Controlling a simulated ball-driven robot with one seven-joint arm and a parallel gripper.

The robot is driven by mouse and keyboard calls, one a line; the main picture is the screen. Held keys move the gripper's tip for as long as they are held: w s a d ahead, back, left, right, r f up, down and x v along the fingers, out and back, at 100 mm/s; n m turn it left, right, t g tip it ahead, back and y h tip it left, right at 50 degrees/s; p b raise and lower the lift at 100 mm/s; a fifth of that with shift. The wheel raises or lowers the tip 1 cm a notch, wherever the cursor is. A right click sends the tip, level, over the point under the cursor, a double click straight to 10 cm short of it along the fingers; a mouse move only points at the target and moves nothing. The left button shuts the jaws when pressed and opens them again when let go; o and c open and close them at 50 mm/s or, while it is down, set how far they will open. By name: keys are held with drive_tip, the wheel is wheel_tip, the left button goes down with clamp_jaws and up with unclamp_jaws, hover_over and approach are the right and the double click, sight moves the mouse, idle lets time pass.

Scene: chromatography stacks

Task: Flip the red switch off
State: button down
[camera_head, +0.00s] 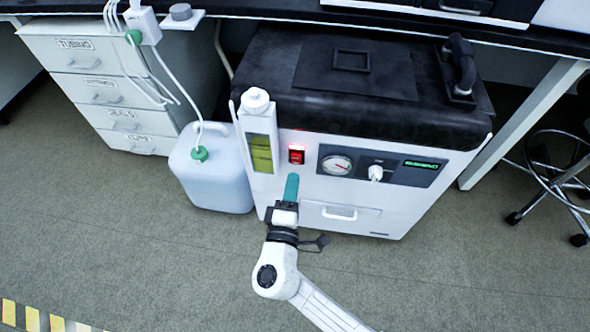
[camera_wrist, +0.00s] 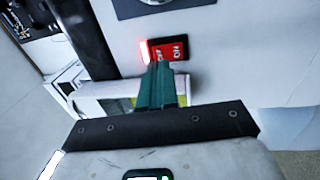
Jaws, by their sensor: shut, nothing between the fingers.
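The red switch (camera_head: 296,154) is a small lit rocker on the white front panel of the pump cabinet (camera_head: 310,190), left of a round gauge. In the wrist view the red switch (camera_wrist: 170,50) shows white lettering that appears to read "ON", with a bright red glow at its left edge. My gripper (camera_head: 292,178) has teal fingers that are shut and empty. In the head view they appear just below the switch. In the wrist view the fingertips (camera_wrist: 160,66) overlap the switch's lower left edge; I cannot tell whether they touch it.
A bottle with yellow-green liquid (camera_head: 260,153) stands left of the switch. A white jug (camera_head: 212,180) stands on the floor beside the cabinet. Right of the switch are the gauge (camera_head: 337,165) and a green display (camera_head: 421,164). A drawer handle (camera_head: 340,213) is below.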

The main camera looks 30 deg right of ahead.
sight(297, 158)
drive_tip(key=shift+b+x, duration=0.3)
drive_tip(key=shift+x, duration=1.8)
drive_tip(key=shift+w+d+f+b, duration=0.1)
drive_tip(key=shift+w+b, duration=0.05)
drive_tip(key=shift+b, duration=0.2)
drive_tip(key=shift+r, duration=0.2)
